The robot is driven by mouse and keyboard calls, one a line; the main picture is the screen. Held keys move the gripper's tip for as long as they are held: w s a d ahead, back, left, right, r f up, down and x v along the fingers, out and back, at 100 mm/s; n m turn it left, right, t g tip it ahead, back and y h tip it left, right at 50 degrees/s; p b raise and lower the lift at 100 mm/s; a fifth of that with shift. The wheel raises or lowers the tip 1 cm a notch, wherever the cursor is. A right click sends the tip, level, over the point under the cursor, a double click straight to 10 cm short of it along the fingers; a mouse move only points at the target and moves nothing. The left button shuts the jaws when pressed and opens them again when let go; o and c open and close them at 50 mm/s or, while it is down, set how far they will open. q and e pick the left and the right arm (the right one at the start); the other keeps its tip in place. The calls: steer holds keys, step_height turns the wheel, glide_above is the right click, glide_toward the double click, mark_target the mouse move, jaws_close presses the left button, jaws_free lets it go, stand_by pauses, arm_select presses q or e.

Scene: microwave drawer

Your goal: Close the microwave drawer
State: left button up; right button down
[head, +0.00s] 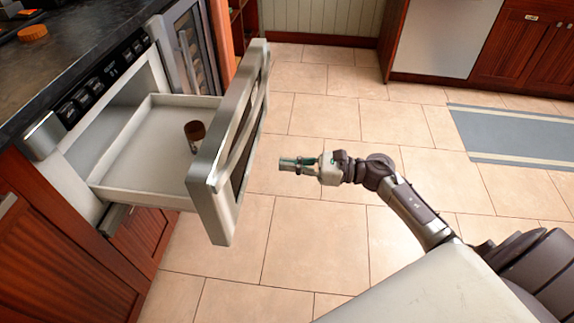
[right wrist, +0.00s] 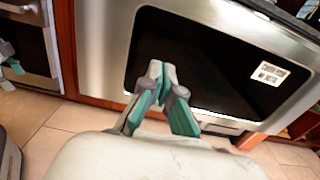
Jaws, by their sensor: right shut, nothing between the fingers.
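The microwave drawer (head: 150,150) is pulled out from the cabinet at the left of the head view. Its steel front (head: 222,170) has a handle bar and a dark window, which also shows large in the right wrist view (right wrist: 205,55). A small jar with a brown lid (head: 195,131) stands inside the drawer near the front. My right gripper (head: 282,163) is shut and empty, to the right of the drawer front with a gap between them. In the right wrist view its fingertips (right wrist: 160,70) point toward the dark window.
A dark counter (head: 70,50) with a control panel below it runs above the drawer. An orange lid (head: 33,33) lies on the counter. Tiled floor (head: 330,100) is clear around my right arm. A blue-grey rug (head: 510,135) lies at the right.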

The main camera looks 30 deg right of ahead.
arm_select(q)
steer(key=f, duration=0.3)
steer(key=shift+s+p, duration=0.3)
steer(key=shift+s, duration=0.1)
arm_select(e)
steer(key=x, duration=1)
steer(key=shift+w+a, duration=0.2)
arm_select(q)
steer(key=shift+w, duration=0.1)
